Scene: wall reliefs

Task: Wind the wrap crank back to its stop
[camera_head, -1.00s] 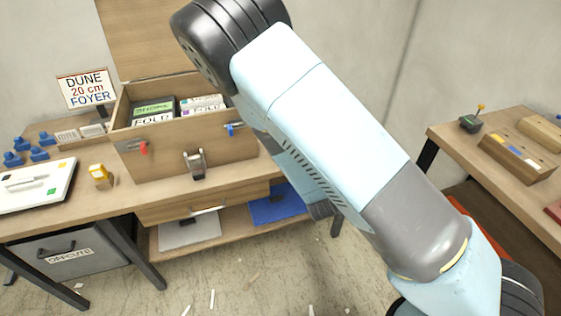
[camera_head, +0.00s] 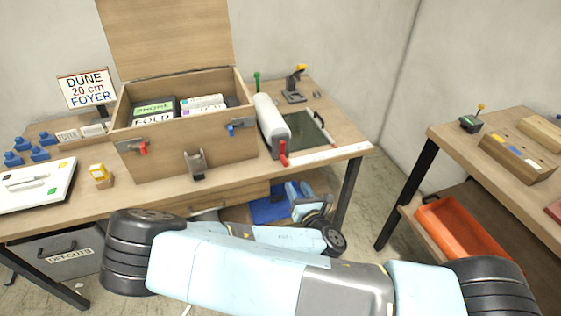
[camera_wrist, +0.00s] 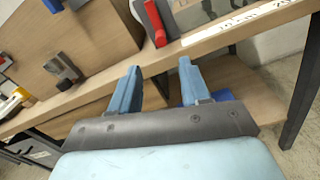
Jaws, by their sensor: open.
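The wrap roll (camera_head: 271,118) is a white cylinder lying on the bench to the right of the wooden box. A red crank handle (camera_head: 283,155) sits at its near end, by the bench's front edge, and hangs down. In the wrist view the red crank handle (camera_wrist: 155,24) shows at the top, beyond my fingertips. My gripper (camera_head: 303,188) is below and in front of the bench edge, partly hidden by my own wrist. In the wrist view my gripper (camera_wrist: 160,68) is open, with its two blue fingers apart and nothing between them.
An open wooden box (camera_head: 185,150) with red and blue latches stands left of the roll. A dark green mat (camera_head: 308,130) lies to its right. A lower shelf with a blue item (camera_head: 268,208) is under the bench. An orange tray (camera_head: 460,232) is at the right bench.

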